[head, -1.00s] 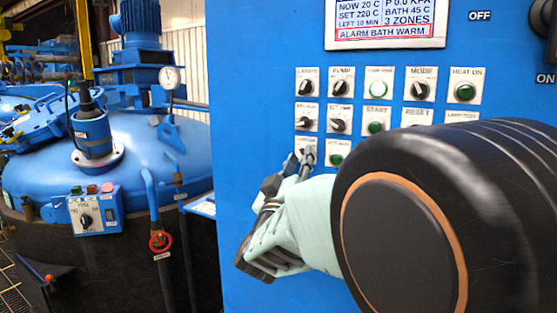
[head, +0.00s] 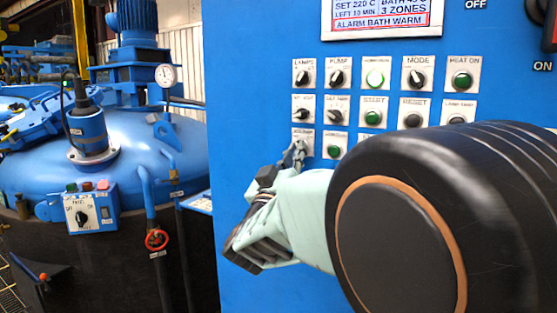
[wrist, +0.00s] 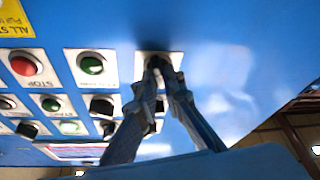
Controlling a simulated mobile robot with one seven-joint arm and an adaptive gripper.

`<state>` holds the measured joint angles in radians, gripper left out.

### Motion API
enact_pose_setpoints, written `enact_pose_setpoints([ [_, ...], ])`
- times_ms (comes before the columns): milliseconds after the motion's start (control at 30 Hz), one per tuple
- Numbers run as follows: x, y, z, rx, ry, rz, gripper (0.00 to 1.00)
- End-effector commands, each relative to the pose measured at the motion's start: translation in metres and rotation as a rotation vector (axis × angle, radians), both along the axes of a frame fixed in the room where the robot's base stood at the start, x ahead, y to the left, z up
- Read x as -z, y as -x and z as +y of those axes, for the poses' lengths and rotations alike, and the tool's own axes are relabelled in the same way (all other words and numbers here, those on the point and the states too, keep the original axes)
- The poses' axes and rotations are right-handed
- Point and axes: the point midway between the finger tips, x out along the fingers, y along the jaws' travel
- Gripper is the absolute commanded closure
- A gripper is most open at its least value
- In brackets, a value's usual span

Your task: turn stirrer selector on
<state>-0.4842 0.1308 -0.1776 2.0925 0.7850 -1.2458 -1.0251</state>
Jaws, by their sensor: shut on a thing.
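The selector plate at the lower left of the blue panel shows in the head view (head: 303,133) and in the wrist view (wrist: 142,68). Its label is too small to read surely. My gripper (head: 296,156) reaches it from below in the head view. In the wrist view my gripper (wrist: 161,72) has its two fingertips closed together on the dark selector knob (wrist: 157,61), in front of the plate. The fingers hide most of the knob, so its turn angle cannot be told.
A green button (head: 334,151) sits close right of the selector. Rows of knobs and buttons lie above, including a mode knob (head: 416,78). The wrist view shows a red stop button (wrist: 24,65). A blue vessel (head: 130,155) stands left. Bare panel lies below the selector.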

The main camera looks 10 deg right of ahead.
Motion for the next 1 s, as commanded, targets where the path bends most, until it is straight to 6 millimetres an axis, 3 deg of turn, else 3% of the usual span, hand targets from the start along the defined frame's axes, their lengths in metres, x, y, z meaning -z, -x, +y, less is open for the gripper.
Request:
enact_pose_setpoints([
  [167,0.0070,-0.0004,0.0004,0.001,-0.122,-0.092,1.00],
  [1000,0.0019,-0.0020,0.0024,0.001,-0.669,-0.487,1.00],
])
